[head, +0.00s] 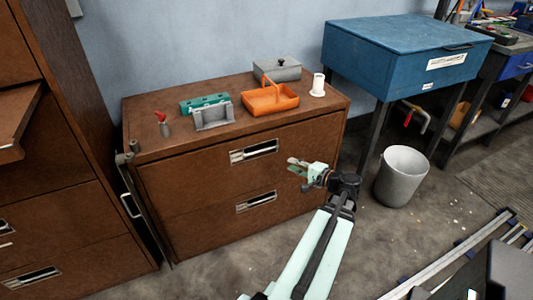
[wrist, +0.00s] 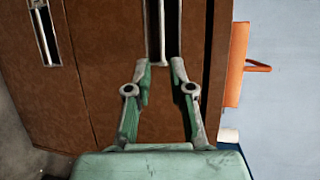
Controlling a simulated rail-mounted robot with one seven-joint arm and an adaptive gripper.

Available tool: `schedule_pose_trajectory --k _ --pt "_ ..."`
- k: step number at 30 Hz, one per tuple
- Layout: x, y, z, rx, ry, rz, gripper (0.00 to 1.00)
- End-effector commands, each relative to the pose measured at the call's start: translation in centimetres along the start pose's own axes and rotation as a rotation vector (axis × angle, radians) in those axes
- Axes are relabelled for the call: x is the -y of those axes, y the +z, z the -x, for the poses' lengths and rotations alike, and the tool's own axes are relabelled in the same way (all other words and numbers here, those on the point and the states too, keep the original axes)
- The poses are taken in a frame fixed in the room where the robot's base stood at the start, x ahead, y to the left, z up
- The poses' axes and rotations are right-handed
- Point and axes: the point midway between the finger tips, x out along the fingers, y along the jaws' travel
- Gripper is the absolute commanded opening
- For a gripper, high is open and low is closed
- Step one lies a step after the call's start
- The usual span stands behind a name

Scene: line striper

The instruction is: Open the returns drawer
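A brown cabinet has an upper drawer (head: 210,170) and a lower drawer (head: 205,222), both looking shut. Each front carries a pale recessed handle: the upper handle (head: 254,151) and the lower handle (head: 256,201). No label readable in these views tells which one is the returns drawer. My gripper (head: 292,166) is open and empty, in front of the upper drawer, right of its handle. In the wrist view, turned sideways, my gripper's fingers (wrist: 161,68) are apart, with the upper handle (wrist: 162,30) ahead between them. The lower handle (wrist: 45,32) is at upper left. Contact is not visible.
On the cabinet top are an orange tray (head: 270,101), a grey lidded box (head: 278,70), a teal block (head: 205,103) and a white cup (head: 318,84). A grey bin (head: 402,177) and a blue chest (head: 400,50) stand right.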

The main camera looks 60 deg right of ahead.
Motion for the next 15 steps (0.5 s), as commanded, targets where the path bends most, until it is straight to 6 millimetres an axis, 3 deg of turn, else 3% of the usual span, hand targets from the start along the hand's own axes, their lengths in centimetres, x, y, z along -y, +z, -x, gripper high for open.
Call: schedule_pose_trajectory --k 8,15 --pt "0.1 0.0 -2.6 0.005 -0.01 0.004 0.22" --pt "0.1 0.0 -7.2 0.006 -0.009 0.005 0.22"
